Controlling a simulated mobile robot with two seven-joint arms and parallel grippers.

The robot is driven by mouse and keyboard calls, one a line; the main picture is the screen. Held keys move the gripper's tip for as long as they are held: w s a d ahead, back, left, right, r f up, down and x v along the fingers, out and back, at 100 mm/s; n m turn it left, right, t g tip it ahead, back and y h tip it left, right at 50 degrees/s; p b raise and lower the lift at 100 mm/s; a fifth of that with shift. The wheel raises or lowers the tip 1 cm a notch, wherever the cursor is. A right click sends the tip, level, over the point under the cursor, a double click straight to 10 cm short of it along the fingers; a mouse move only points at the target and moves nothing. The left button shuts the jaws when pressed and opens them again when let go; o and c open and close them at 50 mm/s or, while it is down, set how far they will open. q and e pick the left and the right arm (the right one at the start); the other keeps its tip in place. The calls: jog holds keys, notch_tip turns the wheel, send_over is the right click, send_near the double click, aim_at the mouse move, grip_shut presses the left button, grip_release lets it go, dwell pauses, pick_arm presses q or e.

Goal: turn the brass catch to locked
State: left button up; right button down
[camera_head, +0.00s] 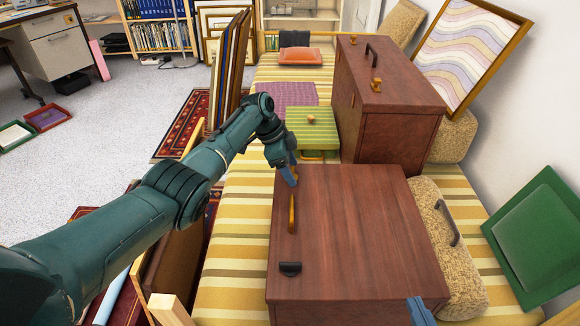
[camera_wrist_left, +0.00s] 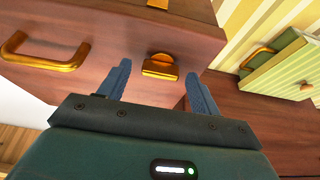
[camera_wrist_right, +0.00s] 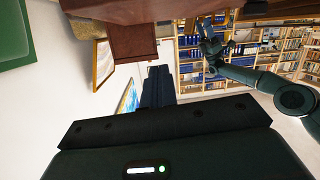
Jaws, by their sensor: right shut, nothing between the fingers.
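A reddish-brown wooden box (camera_head: 365,225) lies at the near end of the striped surface. The brass catch (camera_wrist_left: 160,66) on the box shows in the left wrist view, a small plate with a rounded tab. A brass handle (camera_wrist_left: 45,55) is to its left. My left gripper (camera_wrist_left: 160,86) is open, its blue fingers on either side of the catch, not closed on it. In the head view the left gripper (camera_head: 290,176) is at the box's far left corner and hides the catch. My right gripper (camera_wrist_right: 158,88) is shut and empty; its blue tip (camera_head: 420,312) shows at the box's near right.
A taller wooden case (camera_head: 385,125) with brass catches stands beyond the box. A green striped box (camera_head: 312,132) is just past my left gripper. Framed prints (camera_head: 232,65) stand at the left.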

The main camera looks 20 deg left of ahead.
pick_arm(q)
jog(key=shift+a+r+p, duration=0.15)
jog(key=shift+r+p, duration=0.15)
jog(key=shift+r, duration=0.25)
jog(key=p+v, duration=0.2)
jog(key=v, duration=0.3)
jog(key=shift+r, duration=0.1)
notch_tip(320, 180, up, 6)
jog(key=p, duration=0.2)
send_over(281, 177)
jog(key=a, duration=0.2)
jog(key=shift+s+a+r, duration=0.15)
jog(key=shift+s+a, duration=0.05)
jog(key=shift+s, duration=0.25)
pick_arm(e)
jog(key=shift+s+d+r+m+g+h, duration=0.2)
jog(key=shift+s+d+r+m+g, duration=0.15)
jog(key=shift+r, duration=0.25)
jog(key=shift+s+d+r+m+g+h, duration=0.25)
jog(key=shift+s+r+m, duration=0.1)
jog(key=shift+r, duration=0.2)
